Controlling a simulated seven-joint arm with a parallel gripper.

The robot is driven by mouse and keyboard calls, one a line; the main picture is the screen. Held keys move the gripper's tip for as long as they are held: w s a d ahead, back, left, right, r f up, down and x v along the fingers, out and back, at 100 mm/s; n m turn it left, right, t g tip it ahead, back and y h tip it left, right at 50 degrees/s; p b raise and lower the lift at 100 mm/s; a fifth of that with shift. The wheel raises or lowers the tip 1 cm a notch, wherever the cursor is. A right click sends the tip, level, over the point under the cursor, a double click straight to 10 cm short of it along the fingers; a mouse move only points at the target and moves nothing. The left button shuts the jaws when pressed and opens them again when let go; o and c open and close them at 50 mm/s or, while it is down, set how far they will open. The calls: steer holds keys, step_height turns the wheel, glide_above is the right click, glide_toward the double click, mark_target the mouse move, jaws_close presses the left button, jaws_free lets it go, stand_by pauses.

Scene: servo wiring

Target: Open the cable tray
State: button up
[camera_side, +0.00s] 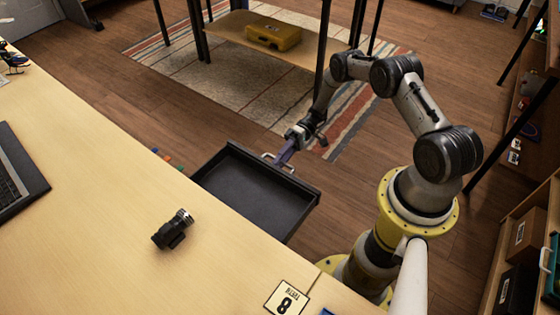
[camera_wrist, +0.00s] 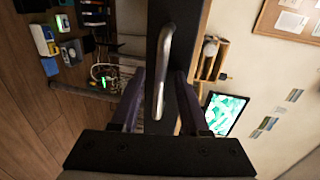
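The cable tray (camera_side: 250,188) is a dark drawer pulled well out from the desk's edge in the side view. Its inside looks bare. Its metal bar handle (camera_side: 278,162) is on the far front face. My gripper (camera_side: 287,156) is at that handle, outside the tray. In the wrist view, the dark front panel (camera_wrist: 191,28) fills the upper middle and the handle (camera_wrist: 164,65) lies between the two purple fingers of my gripper (camera_wrist: 160,78). The fingers are apart, with gaps visible on both sides of the bar.
A table with a yellow case (camera_side: 273,34) stands behind my arm. Open floor lies beyond the tray.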

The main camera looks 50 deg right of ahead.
steer(key=v, duration=1.3)
steer(key=shift+d, duration=0.4)
